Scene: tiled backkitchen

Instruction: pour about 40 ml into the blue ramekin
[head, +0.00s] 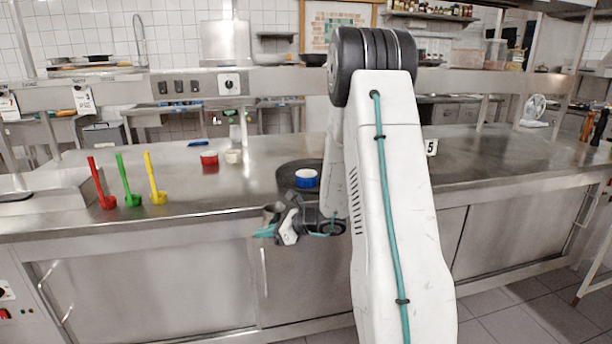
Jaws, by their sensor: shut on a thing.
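The blue ramekin (307,182), with a white inside, stands upright on a dark round mat or plate (284,179) near the middle front of the steel counter. My gripper (268,228) is at the counter's front edge, to the left of the ramekin and nearer to me. It is shut on a small grey metal cup (271,211), which looks roughly upright. The cup's contents cannot be seen. The cup and the ramekin are apart. My arm hides the right part of the dark mat.
Red (108,202), green (133,200) and yellow (159,197) long-handled scoops stand at the left front. The counter right of my arm is mostly clear.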

